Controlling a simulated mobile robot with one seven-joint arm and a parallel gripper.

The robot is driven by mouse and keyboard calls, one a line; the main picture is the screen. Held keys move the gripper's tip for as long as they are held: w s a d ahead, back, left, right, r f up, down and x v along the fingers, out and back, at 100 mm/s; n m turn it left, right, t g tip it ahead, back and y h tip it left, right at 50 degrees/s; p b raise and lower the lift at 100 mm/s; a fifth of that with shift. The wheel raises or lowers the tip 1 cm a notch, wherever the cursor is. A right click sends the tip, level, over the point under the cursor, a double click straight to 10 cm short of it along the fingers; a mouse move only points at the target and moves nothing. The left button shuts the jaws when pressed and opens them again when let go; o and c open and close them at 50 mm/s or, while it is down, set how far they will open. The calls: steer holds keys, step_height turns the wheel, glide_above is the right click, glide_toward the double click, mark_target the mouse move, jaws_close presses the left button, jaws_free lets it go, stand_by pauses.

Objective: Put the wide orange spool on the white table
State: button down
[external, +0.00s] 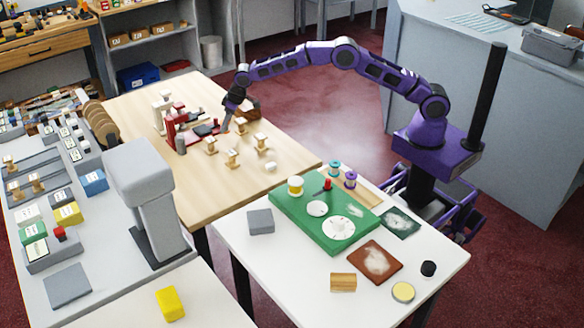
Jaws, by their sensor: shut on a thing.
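My gripper (226,126) is low over the wooden table (150,95), beside a red and dark machine (180,125). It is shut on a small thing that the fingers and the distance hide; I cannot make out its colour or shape. Several pale wooden spools (232,157) stand on the wooden table just in front of and beside my gripper. The white table (285,270) is at the front right. A yellow-orange and white spool (296,186) stands upright there on a green board (350,236). I cannot tell whether it is the wide orange spool.
The green board also bears white discs and a red-handled piece (327,184). Teal and purple spools (350,178) stand behind it. A grey block (260,222), a brown tray (374,261) and a wooden block (343,282) lie nearby. The white table's front left is clear.

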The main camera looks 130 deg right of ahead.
mark_target(228, 142)
steer(key=shift+f, duration=2.35)
steer(key=shift+f+b, duration=0.15)
steer(key=shift+b, duration=0.2)
steer(key=shift+c, duration=1.8)
jaws_free()
steer(key=shift+r, duration=0.3)
steer(key=p+v, duration=0.1)
steer(key=v, duration=1)
steer(key=shift+o, duration=0.5)
steer(key=shift+s+a+r, duration=0.2)
steer(key=shift+r, duration=0.15)
